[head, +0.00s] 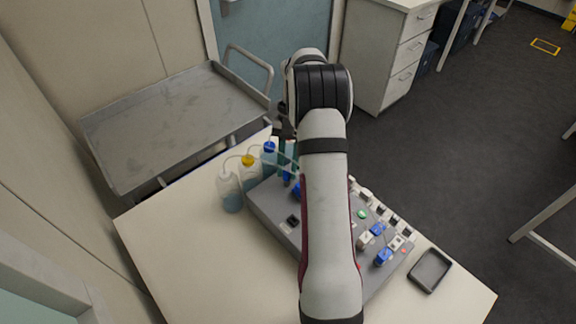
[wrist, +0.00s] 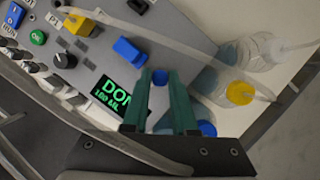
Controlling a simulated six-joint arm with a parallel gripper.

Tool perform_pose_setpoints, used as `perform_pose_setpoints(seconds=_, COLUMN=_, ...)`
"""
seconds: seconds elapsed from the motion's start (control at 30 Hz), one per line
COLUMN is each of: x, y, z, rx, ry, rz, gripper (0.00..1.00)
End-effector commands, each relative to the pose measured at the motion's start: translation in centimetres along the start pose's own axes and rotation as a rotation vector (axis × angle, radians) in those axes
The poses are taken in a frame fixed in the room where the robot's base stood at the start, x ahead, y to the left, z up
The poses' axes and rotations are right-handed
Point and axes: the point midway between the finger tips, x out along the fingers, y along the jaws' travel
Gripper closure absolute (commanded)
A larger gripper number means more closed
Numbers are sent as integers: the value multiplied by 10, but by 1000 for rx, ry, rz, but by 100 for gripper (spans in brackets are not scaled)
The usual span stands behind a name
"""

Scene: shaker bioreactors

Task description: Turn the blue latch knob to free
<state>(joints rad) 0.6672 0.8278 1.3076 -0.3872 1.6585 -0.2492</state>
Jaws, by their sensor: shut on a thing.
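A separate blue block-shaped part (wrist: 130,48) stands on the grey panel just left of the fingertips. In the head view my gripper (head: 288,168) is partly hidden by my arm, at the panel's far end near the bottles.
The grey control unit (head: 268,208) carries several knobs and buttons. A lit green display (wrist: 117,96) reads "DON", partly covered. Bottles with white, yellow (wrist: 240,92) and blue (wrist: 207,128) caps and tubes stand close beside it. A black tray (head: 430,270) and metal cart (head: 170,125) are nearby.

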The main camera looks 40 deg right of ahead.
Motion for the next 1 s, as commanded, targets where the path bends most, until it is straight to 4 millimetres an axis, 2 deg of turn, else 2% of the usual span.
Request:
perform_pose_setpoints(seconds=0.4, x=0, y=-1, z=0, rx=-155, ry=1, rz=65, gripper=100)
perform_pose_setpoints(seconds=0.97, x=0, y=-1, z=0, rx=-176, ry=1, rz=74, gripper=100)
perform_pose_setpoints(seconds=1.0, x=0, y=-1, z=0, rx=-176, ry=1, rz=74, gripper=67)
